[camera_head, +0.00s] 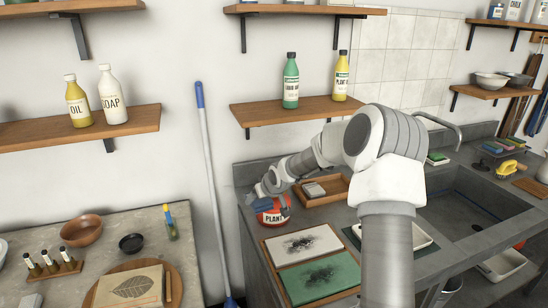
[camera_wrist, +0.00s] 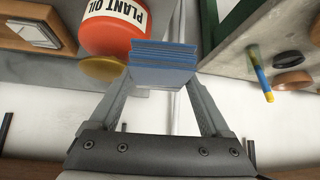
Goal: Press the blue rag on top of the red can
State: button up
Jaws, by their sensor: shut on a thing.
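The red can (camera_head: 272,216) with a white "PLANT OIL" label stands on the grey counter at its left end. It also shows at the top of the wrist view (camera_wrist: 112,42), with a yellowish round part (camera_wrist: 103,69) by its end. My gripper (camera_head: 262,191) is at the can's upper part in the head view and hides some of it. In the wrist view the gripper is shut on the blue rag (camera_wrist: 163,62), a folded, layered block between the fingertips. The rag overlaps the can's edge in that view; I cannot tell whether they touch.
A wooden tray (camera_head: 301,199) with a grey block lies just right of the can. Two printed plates, one white (camera_head: 290,236) and one green (camera_head: 345,284), lie in front. A blue-handled pole (camera_head: 208,160) stands left of the counter. A shelf (camera_head: 300,112) with bottles hangs above.

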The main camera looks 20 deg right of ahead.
jog(key=shift+m+h, duration=0.6)
jog(key=shift+m, duration=0.1)
jog(key=w+d+r+p, duration=0.1)
jog(key=w+d+r, duration=0.2)
jog(key=w+d+r+p, duration=0.2)
jog(key=w+d+r, duration=0.1)
jog(key=w, duration=0.1)
jog(key=shift+w+d+r, duration=0.1)
jog(key=shift+w+d, duration=0.05)
jog(key=shift+d, duration=0.2)
jog(key=shift+w+d+f+b, duration=0.2)
jog(key=shift+f+b, duration=0.6)
jog(key=shift+f, duration=0.65)
jog(key=shift+w+d+f+b, duration=0.15)
jog(key=shift+f+b, duration=0.65)
jog(key=shift+f, duration=0.6)
jog(key=shift+s+f+b, duration=0.15)
jog(key=shift+f+b, duration=0.7)
jog(key=shift+f, duration=0.3)
jog(key=shift+r, duration=0.15)
jog(key=shift+r+p, duration=1.85)
jog(key=shift+r, duration=1.65)
jog(key=shift+f, duration=0.1)
